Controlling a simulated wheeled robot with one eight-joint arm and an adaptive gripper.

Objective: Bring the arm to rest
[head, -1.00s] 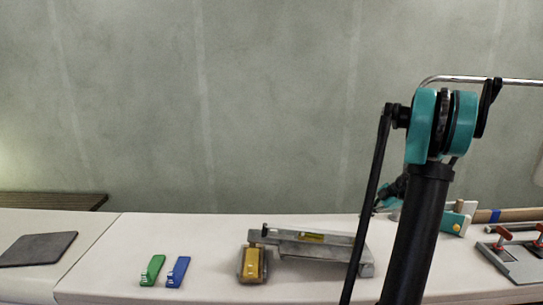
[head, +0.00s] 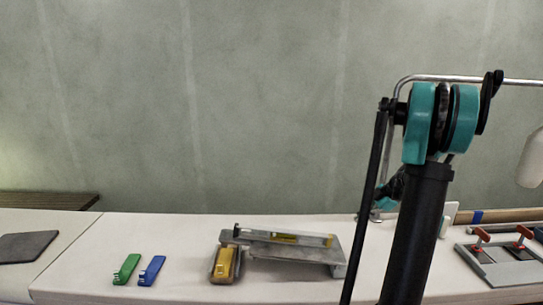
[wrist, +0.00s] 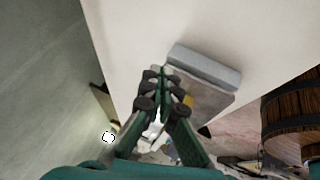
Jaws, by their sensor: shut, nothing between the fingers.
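My gripper (wrist: 160,78) shows in the wrist view with its green fingers together and nothing between them. It points over a pale surface, beside a grey block-like piece (wrist: 205,66). I cannot tell how high it is above that surface. In the head view my black and teal arm stands at the right and hides most of the gripper end behind it.
On the white bench lie a green clamp (head: 127,268), a blue clamp (head: 151,271), a grey metal tool with a yellow part (head: 290,246), a dark mat (head: 28,246) and a plate with red-handled clamps (head: 500,266). A wooden barrel (wrist: 290,112) is at right in the wrist view.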

